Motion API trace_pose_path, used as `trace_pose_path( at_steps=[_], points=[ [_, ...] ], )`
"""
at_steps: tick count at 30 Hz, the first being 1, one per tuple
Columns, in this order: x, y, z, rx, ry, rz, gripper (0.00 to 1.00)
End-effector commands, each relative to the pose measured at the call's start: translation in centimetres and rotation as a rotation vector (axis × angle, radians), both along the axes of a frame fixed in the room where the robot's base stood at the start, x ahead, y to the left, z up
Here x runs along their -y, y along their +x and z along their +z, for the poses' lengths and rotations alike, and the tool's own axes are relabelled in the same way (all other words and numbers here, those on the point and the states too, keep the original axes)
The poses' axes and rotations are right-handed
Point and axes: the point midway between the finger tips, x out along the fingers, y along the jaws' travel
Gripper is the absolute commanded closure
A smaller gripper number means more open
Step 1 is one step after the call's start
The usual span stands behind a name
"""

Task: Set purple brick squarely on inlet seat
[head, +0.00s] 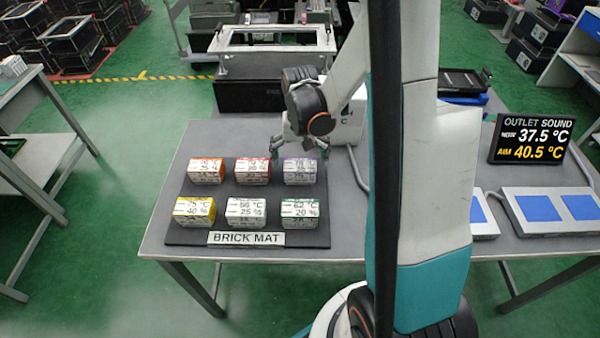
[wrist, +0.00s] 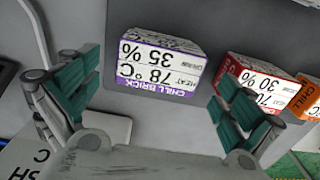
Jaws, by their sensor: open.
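The purple brick (head: 300,171) sits at the back right of the brick mat (head: 235,237). In the wrist view the purple brick (wrist: 160,75) shows a label reading chill brick, heat 78 °C, drain 35 %. My gripper (head: 298,149) is open, just behind and above the purple brick. In the wrist view its green-padded fingers (wrist: 158,78) stand apart on either side of the brick, with nothing held. Blue pads (head: 540,208) lie on pale plates at the table's right; no label shows which, if any, is the inlet seat.
Beside it on the mat are the red brick (head: 252,171) and orange brick (head: 206,171). In front stand the yellow (head: 194,212), white (head: 246,213) and green (head: 300,214) bricks. My arm hides the table's middle.

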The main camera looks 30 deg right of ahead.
Motion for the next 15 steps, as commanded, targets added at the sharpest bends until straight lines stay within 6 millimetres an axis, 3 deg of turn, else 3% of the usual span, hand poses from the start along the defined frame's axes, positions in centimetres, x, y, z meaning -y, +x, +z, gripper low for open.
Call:
trace_pose_path(
  at_steps=[1,6,13,14,15],
  points=[
    [0.0,0.0,-1.2,0.000,0.000,0.000,0.00],
    [0.0,0.0,-3.3,0.000,0.000,0.000,0.00],
    [0.0,0.0,-3.4,0.000,0.000,0.000,0.00],
    [0.0,0.0,-3.4,0.000,0.000,0.000,0.02],
    [0.0,0.0,-3.4,0.000,0.000,0.000,0.11]
  ],
)
